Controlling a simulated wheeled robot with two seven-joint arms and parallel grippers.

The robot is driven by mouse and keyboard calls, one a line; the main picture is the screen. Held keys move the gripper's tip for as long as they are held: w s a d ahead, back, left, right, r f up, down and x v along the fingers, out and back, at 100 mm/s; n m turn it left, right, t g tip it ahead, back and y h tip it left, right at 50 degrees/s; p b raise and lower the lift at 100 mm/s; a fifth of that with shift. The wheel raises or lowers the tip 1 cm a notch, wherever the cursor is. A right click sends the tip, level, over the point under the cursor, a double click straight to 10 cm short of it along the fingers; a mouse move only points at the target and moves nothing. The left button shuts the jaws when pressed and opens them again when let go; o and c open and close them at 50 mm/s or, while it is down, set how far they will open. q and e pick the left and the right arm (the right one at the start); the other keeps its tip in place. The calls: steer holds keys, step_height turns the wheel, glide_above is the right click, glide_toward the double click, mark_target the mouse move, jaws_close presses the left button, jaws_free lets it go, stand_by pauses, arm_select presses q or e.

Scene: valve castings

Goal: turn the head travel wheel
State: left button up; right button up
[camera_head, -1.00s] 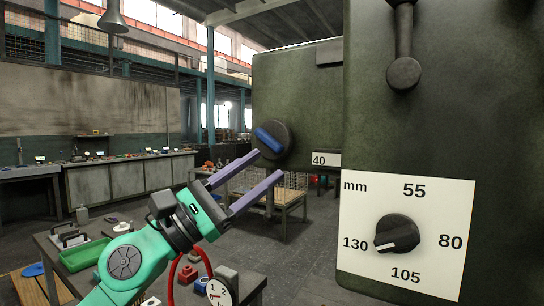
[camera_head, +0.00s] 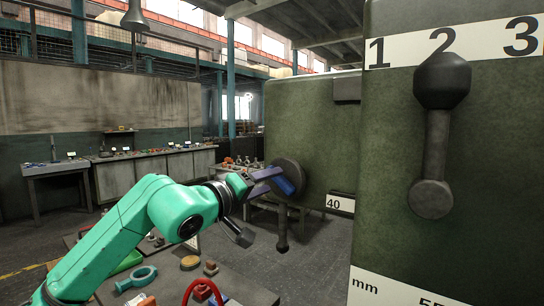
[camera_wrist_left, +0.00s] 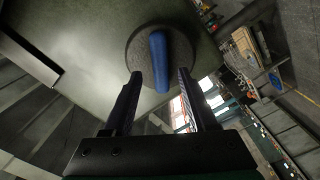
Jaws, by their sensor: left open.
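A dark round wheel with a blue bar grip across its face (camera_head: 288,178) sits on the side of a green machine housing, left of a small "40" label (camera_head: 340,204). My left gripper (camera_head: 268,181) is at the wheel's face, with its fingers pointing at the blue bar. In the left wrist view the wheel (camera_wrist_left: 140,42) fills the upper middle, and its blue bar (camera_wrist_left: 159,60) stands between the open fingers of my left gripper (camera_wrist_left: 158,78). Gaps show on both sides of the bar. Whether the fingers touch the wheel is unclear. My right gripper is out of view.
A nearer green panel (camera_head: 480,165) at the right carries a dark lever (camera_head: 437,130) under a "1 2 3" scale (camera_head: 455,40). A white "mm" plate (camera_head: 385,290) shows at the bottom edge.

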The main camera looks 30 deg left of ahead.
arm_select(q)
steer(key=shift+w+d+f, duration=0.1)
steer(key=shift+w+d, duration=0.1)
steer(key=shift+w, duration=0.85)
steer(key=shift+s, duration=0.15)
jaws_close()
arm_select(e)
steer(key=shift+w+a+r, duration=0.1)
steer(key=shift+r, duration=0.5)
arm_select(q)
steer(key=shift+n, duration=0.3)
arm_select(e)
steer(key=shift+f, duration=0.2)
